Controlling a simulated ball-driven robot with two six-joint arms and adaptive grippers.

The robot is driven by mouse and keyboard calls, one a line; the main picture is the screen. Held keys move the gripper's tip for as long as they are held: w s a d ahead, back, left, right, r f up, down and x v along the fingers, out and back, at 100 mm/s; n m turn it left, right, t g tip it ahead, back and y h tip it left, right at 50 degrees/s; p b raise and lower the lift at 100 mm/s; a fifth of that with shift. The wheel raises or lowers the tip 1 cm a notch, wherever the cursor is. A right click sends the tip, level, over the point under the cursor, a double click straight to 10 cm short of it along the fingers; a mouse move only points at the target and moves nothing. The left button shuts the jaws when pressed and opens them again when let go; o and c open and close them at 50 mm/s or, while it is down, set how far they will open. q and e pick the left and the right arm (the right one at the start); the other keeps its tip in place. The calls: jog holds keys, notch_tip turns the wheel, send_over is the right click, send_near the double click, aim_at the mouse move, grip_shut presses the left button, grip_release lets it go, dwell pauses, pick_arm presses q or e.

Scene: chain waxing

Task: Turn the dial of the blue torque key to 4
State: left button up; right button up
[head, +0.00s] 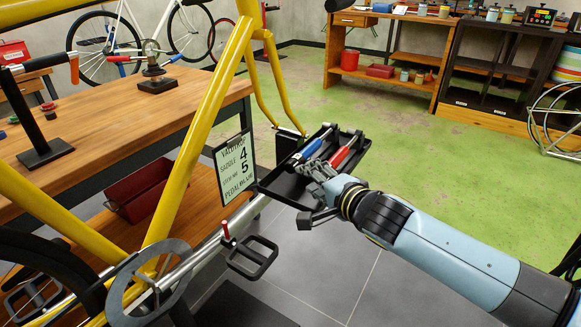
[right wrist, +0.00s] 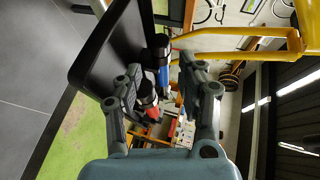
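The blue torque key (head: 311,146) lies in a black tray (head: 275,184) fixed by the yellow bike frame. A red-handled tool (head: 346,151) lies beside it to the right in the tray. My right gripper (head: 312,168) reaches over the near part of the tray, close to the near ends of both tools. In the right wrist view my gripper (right wrist: 160,70) has its fingers apart, with the blue key (right wrist: 163,76) and the red tool (right wrist: 152,114) showing between and beyond them. Contact cannot be told. The key's dial reading is too small to read. My left gripper is not in view.
A wooden workbench (head: 120,120) is at left. Green floor (head: 420,150) behind the tray is clear.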

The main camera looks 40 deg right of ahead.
aim_at(291, 173)
jog(key=x, duration=1)
jog(key=shift+p, duration=0.35)
grip_shut()
